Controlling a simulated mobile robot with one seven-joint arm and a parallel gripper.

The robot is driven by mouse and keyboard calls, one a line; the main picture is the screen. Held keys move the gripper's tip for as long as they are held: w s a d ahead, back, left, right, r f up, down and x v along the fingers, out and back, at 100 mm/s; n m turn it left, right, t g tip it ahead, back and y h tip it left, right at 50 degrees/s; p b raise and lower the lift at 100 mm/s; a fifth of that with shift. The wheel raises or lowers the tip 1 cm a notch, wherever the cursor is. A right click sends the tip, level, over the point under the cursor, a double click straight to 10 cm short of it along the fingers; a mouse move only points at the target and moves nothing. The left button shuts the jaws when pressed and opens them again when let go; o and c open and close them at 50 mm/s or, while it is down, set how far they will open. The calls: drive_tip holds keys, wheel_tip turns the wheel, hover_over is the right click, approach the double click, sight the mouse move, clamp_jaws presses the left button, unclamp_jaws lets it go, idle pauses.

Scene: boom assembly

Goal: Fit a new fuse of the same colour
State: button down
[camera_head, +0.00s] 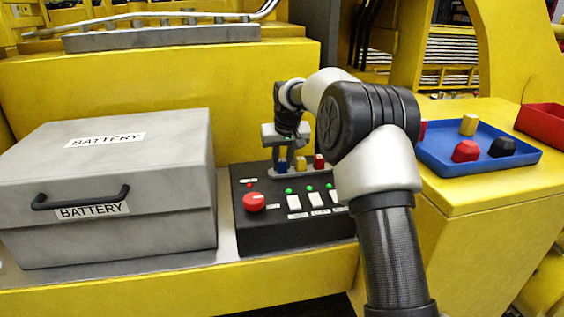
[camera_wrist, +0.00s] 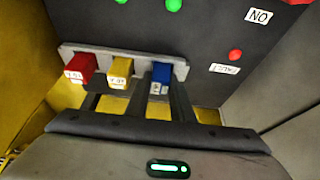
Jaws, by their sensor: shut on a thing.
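A fuse rack (camera_head: 310,170) stands at the back of a black control box (camera_head: 290,232). It holds a blue fuse (camera_head: 282,167), a yellow fuse (camera_head: 301,163) and a red fuse (camera_head: 319,161). In the wrist view the blue fuse (camera_wrist: 161,74) sits at the right end of the rack, with the yellow fuse (camera_wrist: 120,70) and red fuse (camera_wrist: 80,68) to its left. My gripper (camera_wrist: 160,88) is shut on the blue fuse, which is upright in the rack. Labels on the fuses are too small to read surely.
A blue tray (camera_head: 432,165) at right holds a yellow piece (camera_head: 469,125), a red piece (camera_head: 465,151) and a black piece (camera_head: 502,147); my arm partly hides it. A red bin (camera_head: 540,122) stands behind. A grey battery case (camera_head: 110,190) borders the box. A red fault lamp (camera_wrist: 236,55) shows.

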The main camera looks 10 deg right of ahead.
drive_tip(key=c, duration=1.5)
unclamp_jaws()
drive_tip(key=shift+f, duration=0.15)
drive_tip(key=shift+o, duration=0.2)
drive_tip(key=shift+a, duration=0.1)
drive_tip(key=shift+s, duration=0.1)
drive_tip(key=shift+s+a+r, duration=0.1)
drive_tip(key=shift+r, duration=0.35)
drive_tip(key=v, duration=1.6)
drive_tip(key=shift+d+r, duration=0.3)
drive_tip(key=shift+r, duration=0.1)
drive_tip(key=s+r, duration=0.4)
drive_tip(key=s, duration=0.8)
drive_tip(key=s+d+f, duration=0.1)
drive_tip(key=s+f, duration=0.3)
drive_tip(key=s, duration=0.9)
drive_tip(key=s+d+f+m+t+p, duration=0.1)
drive_tip(key=s+f, duration=0.4)
drive_tip(key=s, duration=0.9)
drive_tip(key=shift+d+f+p, duration=0.2)
drive_tip(key=shift+d+p, duration=0.1)
